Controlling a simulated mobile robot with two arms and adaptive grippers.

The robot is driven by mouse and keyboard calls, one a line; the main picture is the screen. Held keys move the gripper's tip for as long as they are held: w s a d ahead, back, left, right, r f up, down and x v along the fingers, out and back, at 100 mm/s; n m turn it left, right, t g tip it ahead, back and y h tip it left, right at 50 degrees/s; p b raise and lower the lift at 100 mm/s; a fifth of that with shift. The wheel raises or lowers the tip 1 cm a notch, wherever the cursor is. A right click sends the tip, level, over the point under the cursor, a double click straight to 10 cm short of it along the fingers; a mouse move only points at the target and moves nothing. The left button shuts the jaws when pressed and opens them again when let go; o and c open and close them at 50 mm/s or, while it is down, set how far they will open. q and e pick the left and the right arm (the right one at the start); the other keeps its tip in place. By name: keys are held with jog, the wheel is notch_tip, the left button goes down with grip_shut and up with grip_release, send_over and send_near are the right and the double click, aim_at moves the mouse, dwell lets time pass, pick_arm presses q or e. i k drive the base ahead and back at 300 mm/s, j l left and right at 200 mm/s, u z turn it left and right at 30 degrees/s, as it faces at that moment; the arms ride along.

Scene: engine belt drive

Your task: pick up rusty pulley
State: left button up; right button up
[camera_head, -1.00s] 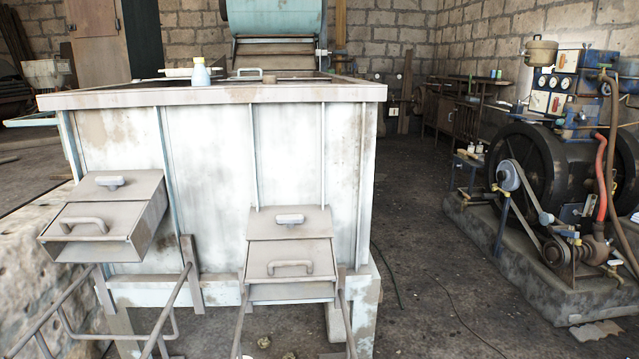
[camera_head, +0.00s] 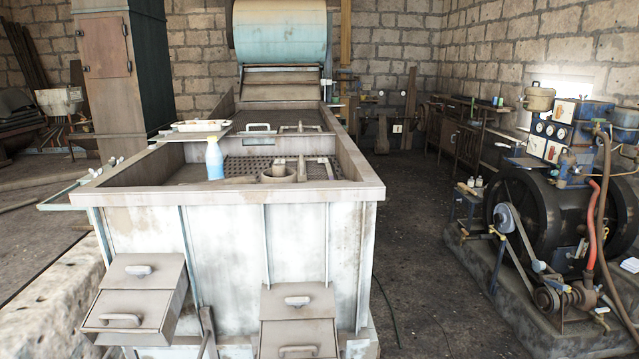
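The engine (camera_head: 550,205) with its belt drive stands at the right on a concrete base. A small brownish, rusty-looking pulley (camera_head: 546,298) sits low at its front, at the lower end of a dark belt (camera_head: 526,255). The belt runs up to a grey round part (camera_head: 505,218) in front of the large black flywheel (camera_head: 520,190). I cannot tell for sure which of these is the rusty pulley. Neither of my grippers is in view.
A large white metal tank (camera_head: 250,250) with drawer-like hoppers (camera_head: 138,290) fills the near left. Dark floor (camera_head: 415,260) lies clear between tank and engine base. Benches (camera_head: 460,130) line the right wall.

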aim_at(278, 174)
jog(key=i+j+u, duration=0.15)
jog(key=i+j, duration=0.15)
jog(key=i+u, duration=0.55)
jog(key=k, duration=0.05)
